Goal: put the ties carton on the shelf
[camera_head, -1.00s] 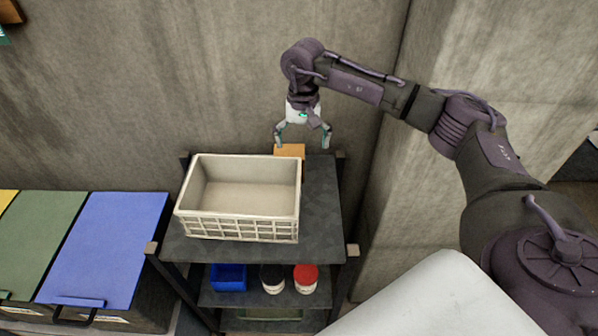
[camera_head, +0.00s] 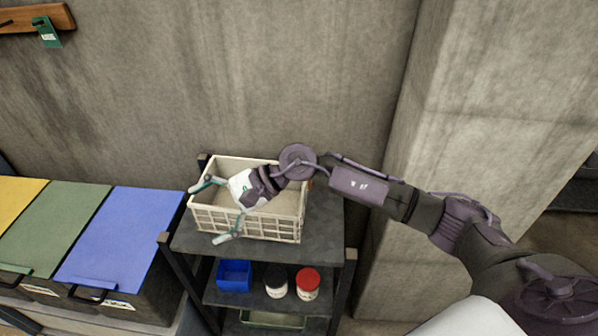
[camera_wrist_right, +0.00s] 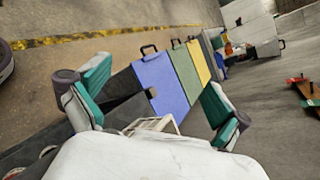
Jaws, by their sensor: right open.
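My right gripper (camera_head: 214,211) is open and empty. In the head view it is tilted toward the left, with its fingers spread in front of the cream crate (camera_head: 275,227). Its fingers also show wide apart in the right wrist view (camera_wrist_right: 155,105), with nothing between them. The shelf (camera_head: 322,215) is a dark rack, and the crate stands on its top board. The small orange-brown box seen earlier behind the crate, perhaps the ties carton, is now mostly or wholly hidden by my right wrist. My left gripper is not in view.
On the lower board are a blue bin (camera_head: 234,275), a dark-lidded jar (camera_head: 275,283) and a red-lidded jar (camera_head: 307,283). Bins with blue (camera_head: 120,235), green (camera_head: 60,225) and yellow (camera_head: 18,200) lids stand left. A concrete pillar (camera_head: 455,120) rises right.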

